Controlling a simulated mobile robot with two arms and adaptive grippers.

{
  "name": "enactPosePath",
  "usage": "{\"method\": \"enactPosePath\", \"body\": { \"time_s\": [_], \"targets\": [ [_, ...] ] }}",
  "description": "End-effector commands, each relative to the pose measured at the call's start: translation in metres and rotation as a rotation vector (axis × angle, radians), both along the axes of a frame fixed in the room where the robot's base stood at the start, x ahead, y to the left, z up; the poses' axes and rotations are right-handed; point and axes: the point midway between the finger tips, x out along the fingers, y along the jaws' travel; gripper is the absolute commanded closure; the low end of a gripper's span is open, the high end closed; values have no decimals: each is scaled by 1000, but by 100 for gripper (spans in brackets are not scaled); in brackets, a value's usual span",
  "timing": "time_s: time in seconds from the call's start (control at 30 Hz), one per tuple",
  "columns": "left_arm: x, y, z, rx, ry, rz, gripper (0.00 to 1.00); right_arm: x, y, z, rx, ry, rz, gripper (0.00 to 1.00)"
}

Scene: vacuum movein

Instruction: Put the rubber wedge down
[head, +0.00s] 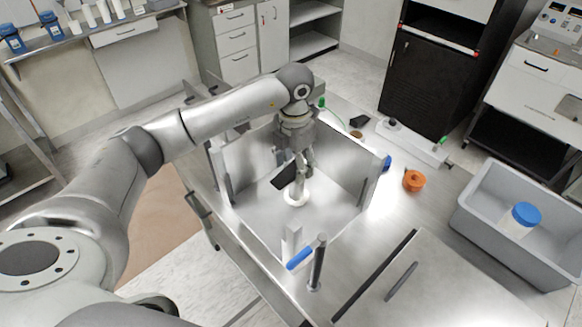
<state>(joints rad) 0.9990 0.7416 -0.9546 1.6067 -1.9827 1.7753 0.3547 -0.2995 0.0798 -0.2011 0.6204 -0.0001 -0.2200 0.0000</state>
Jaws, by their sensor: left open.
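My left gripper (302,170) reaches down into an open-topped metal chamber (345,160). Its jaws are open, just above a white round piece (296,194) on the chamber floor. A flat black shape (283,178) is beside the fingers, partly hidden by them; I cannot tell whether it is the rubber wedge or part of the chamber. A small black block (359,121), wedge-like in outline, lies on the table behind the chamber, apart from the gripper. My right gripper is out of view.
The chamber's metal walls stand close around the gripper. A blue-handled part (299,259) and an upright post (317,262) are at its front. An orange ring-shaped part (413,180) lies to the right. A grey bin (478,222) holds a blue-lidded jar (521,217).

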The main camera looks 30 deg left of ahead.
Motion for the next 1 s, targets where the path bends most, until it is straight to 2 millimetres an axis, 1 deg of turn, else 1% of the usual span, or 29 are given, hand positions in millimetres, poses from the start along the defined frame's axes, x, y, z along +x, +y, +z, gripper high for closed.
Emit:
{"method": "enactPosePath", "body": {
  "time_s": [0.1, 0.27, 0.6, 0.7, 1.0],
  "targets": [
    [0, 0, -4, -1, -1, -1, 43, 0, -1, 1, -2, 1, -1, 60],
    [0, 0, -4, 0, -1, -2, 43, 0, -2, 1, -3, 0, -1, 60],
    [0, 0, -3, 0, -1, -1, 87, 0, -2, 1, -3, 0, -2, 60],
    [0, 0, -3, 0, -1, -1, 96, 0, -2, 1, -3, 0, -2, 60],
    [1, 0, 0, -1, -3, -1, 96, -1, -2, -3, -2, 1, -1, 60]
  ]
}}
